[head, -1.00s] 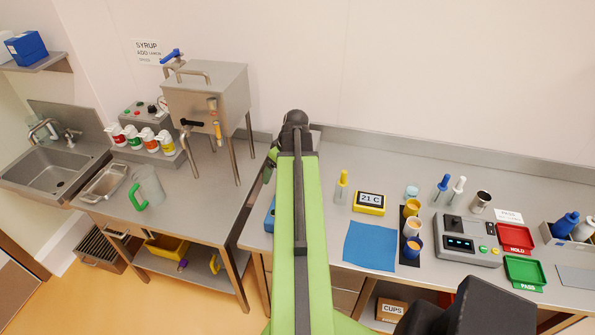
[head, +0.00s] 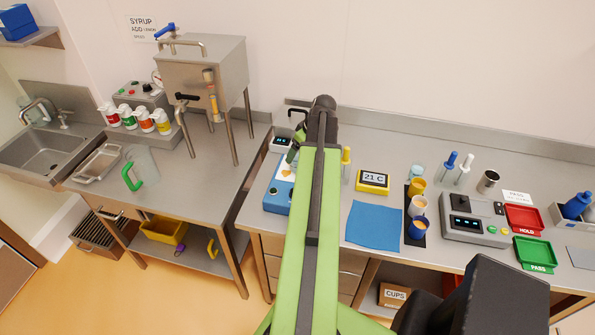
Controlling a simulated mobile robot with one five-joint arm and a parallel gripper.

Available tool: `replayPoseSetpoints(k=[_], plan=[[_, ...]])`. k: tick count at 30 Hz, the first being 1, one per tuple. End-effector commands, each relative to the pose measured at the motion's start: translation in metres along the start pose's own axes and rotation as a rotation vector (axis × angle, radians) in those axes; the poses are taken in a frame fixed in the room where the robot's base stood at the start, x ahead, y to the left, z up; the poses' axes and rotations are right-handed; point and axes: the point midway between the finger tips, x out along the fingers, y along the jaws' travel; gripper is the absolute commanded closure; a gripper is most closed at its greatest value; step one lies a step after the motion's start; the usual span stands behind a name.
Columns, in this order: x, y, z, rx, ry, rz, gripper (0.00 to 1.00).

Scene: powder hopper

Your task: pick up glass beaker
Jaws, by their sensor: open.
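A larger clear jug with a green handle (head: 141,166) stands on the left-hand table. My green arm reaches up the middle of the head view. My gripper (head: 291,157) is partly in view left of the arm's far end, above a blue device. It is open, far left of the small glass vessel and not touching it. The arm hides part of the bench.
The blue device (head: 275,197) is left of my arm. A yellow 21 C display (head: 373,180), a blue cloth (head: 374,222), cups on a black strip and a scale (head: 472,228) are to its right. A steel hopper (head: 200,72) stands left. A gap separates the two tables.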

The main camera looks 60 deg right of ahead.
Motion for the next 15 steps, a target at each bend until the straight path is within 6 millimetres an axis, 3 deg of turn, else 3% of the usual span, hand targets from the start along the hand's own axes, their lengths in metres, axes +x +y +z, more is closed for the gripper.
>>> replayPoseSetpoints(k=[1,8,15], plan=[[0.017,0.001,0.003,0.0,0.0,0.0,0.15],[0.02,0.0,0.0,0.0,0.0,0.0,0.15],[0.058,0.005,0.002,-0.001,0.0,0.0,0.15]])
